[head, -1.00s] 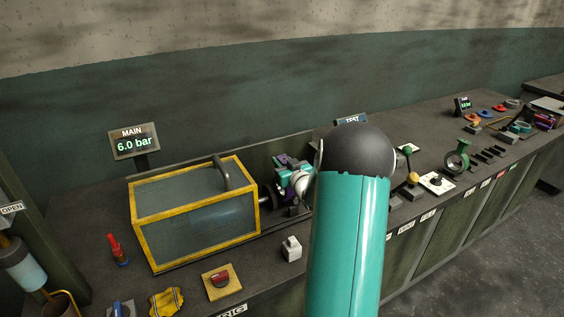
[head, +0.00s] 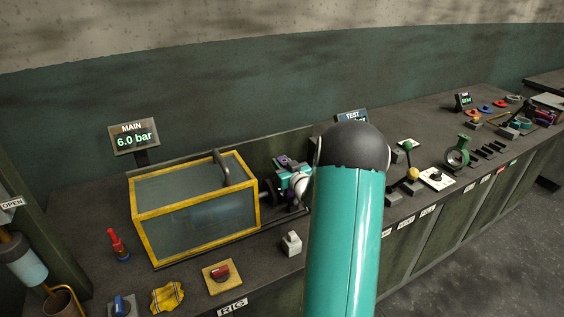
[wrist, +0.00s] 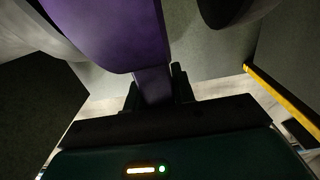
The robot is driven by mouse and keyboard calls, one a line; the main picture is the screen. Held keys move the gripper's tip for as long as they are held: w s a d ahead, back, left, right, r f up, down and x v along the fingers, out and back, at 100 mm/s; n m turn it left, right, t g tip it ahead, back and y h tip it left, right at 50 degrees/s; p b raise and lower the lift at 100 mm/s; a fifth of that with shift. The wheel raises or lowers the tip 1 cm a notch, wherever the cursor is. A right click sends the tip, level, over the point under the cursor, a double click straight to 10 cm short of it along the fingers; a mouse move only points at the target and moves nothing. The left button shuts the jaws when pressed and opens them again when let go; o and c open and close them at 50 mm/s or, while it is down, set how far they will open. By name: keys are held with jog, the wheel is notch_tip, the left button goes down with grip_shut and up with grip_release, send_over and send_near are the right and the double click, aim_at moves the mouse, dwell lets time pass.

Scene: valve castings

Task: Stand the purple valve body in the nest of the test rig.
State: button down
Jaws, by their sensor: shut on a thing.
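The purple valve body (wrist: 110,30) fills the upper left of the wrist view, close to the camera. My gripper (wrist: 156,86) is shut on a narrow purple part of it, with a dark finger on each side. In the head view, a small patch of purple (head: 284,161) shows beside my teal and white wrist, at the right end of the yellow-framed tank (head: 195,205). A dark round fitting (head: 268,193) stands between the tank and my wrist. My arm hides much of this area. I cannot make out the nest or whether the valve body touches it.
A MAIN display (head: 134,138) reads 6.0 bar.

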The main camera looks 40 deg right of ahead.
jog(key=shift+f, duration=0.3)
jog(key=c, duration=1.1)
grip_release()
jog(key=shift+f, duration=0.3)
jog(key=v, duration=1.3)
jog(key=shift+s+a+r, duration=0.1)
jog(key=shift+s+r, duration=0.1)
jog(key=shift+s, duration=0.15)
